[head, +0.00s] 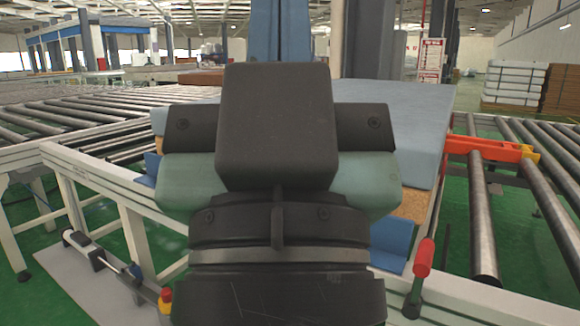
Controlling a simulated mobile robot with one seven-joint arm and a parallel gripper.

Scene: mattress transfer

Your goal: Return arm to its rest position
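My arm fills the middle of the head view, seen from behind at close range. Its dark end and my gripper (275,125) show as a black block with two side wings and pale green parts behind them. The fingers are hidden, so I cannot tell whether they are open or shut or hold anything. A flat blue-grey slab, which looks like the mattress (422,115), lies behind the arm. Its middle is hidden by the arm. A tan layer (411,206) shows under its right side. I cannot tell whether my gripper touches the slab.
Roller conveyors (482,215) run at the right and at the left (60,115). An orange bracket (490,149) crosses the right rollers. A red-handled lever (422,259) stands at the front right. A white rail (95,178) bounds the left. Stacked pallets (513,85) stand far right.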

